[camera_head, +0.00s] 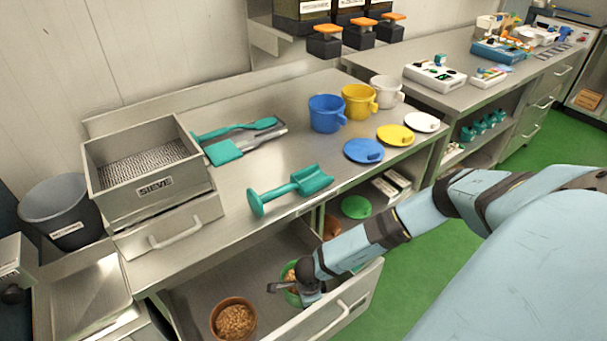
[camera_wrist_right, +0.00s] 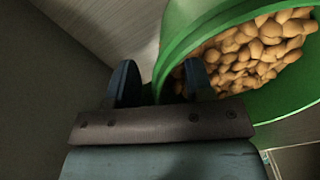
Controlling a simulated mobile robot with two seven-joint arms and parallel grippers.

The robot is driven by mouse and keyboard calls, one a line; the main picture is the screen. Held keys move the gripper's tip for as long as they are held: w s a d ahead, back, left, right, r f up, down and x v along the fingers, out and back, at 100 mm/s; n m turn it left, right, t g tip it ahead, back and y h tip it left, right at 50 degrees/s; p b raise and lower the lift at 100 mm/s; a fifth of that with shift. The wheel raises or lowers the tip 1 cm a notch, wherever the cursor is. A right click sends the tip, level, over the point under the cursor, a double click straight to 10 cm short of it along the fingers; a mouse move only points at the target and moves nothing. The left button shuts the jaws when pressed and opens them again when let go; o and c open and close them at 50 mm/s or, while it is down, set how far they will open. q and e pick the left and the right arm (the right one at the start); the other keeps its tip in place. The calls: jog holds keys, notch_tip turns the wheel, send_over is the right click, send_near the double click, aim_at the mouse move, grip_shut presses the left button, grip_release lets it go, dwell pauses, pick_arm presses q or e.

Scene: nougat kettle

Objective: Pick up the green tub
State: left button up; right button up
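The green tub (camera_head: 291,299), filled with brown nuts, stands in the open drawer and is partly hidden by my right arm in the head view. In the right wrist view the tub (camera_wrist_right: 176,42) fills the upper right, its rim close to the fingers. My right gripper (camera_wrist_right: 160,84) is open, one finger outside the tub wall and the other over the inside, with the wall between them. A gap shows between the fingers; contact cannot be told. In the head view the gripper (camera_head: 279,287) is at the tub's left side. My left gripper is not in view.
A brown tub (camera_head: 233,318) of nuts stands in the same drawer (camera_head: 190,300), to the left. The drawer front (camera_head: 340,308) and the counter edge border the arm. A teal scoop (camera_head: 290,190) lies on the counter above. A green lid (camera_head: 356,207) is on the shelf below.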

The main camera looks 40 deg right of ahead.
grip_shut()
jog(key=shift+r, duration=0.15)
